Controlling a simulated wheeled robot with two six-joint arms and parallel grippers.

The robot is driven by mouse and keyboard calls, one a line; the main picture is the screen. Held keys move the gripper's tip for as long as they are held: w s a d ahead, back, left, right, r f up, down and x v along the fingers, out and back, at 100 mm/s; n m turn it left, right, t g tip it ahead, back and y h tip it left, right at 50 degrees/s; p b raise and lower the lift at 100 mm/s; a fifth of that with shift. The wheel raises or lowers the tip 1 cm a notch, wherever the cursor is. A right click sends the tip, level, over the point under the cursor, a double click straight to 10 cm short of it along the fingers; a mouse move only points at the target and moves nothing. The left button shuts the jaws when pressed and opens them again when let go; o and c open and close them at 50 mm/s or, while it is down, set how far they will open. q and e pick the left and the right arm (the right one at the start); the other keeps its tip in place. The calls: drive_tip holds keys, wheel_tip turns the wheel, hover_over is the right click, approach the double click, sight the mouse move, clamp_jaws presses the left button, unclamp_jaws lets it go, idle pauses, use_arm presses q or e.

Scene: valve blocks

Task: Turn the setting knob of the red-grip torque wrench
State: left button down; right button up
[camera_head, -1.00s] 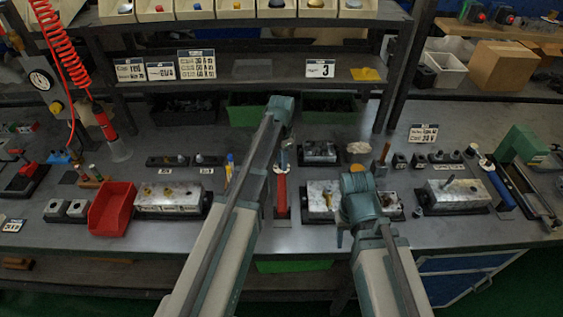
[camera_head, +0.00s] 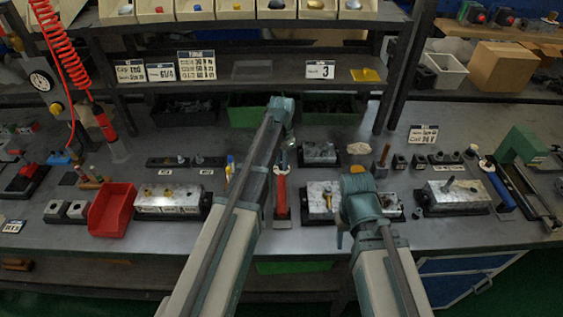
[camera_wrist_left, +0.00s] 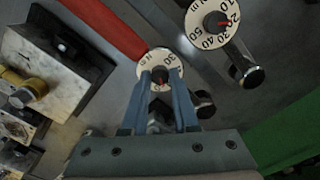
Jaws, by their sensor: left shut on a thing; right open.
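In the head view my left gripper (camera_head: 286,140) is at the wrench's upper end. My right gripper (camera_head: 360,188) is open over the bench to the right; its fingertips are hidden.
A second white dial (camera_wrist_left: 212,24), on a metal bar, is close beside my left gripper. Metal valve blocks (camera_head: 168,199) and a red bin (camera_head: 110,210) stand to the left. A blue-grip wrench (camera_head: 500,190) is at the right. Green bins (camera_head: 250,110) stand behind.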

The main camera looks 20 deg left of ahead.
sight(281, 165)
use_arm(q)
drive_tip(key=n, duration=0.5)
drive_tip(key=shift+n, duration=0.4)
idle(0.4)
drive_tip(key=c, duration=0.9)
unclamp_jaws()
drive_tip(key=shift+c, duration=0.2)
wheel_tip(281, 165, up, 14)
drive_tip(key=p, duration=1.3)
drive_tip(key=shift+p, duration=0.4)
drive_tip(key=shift+f, duration=0.15)
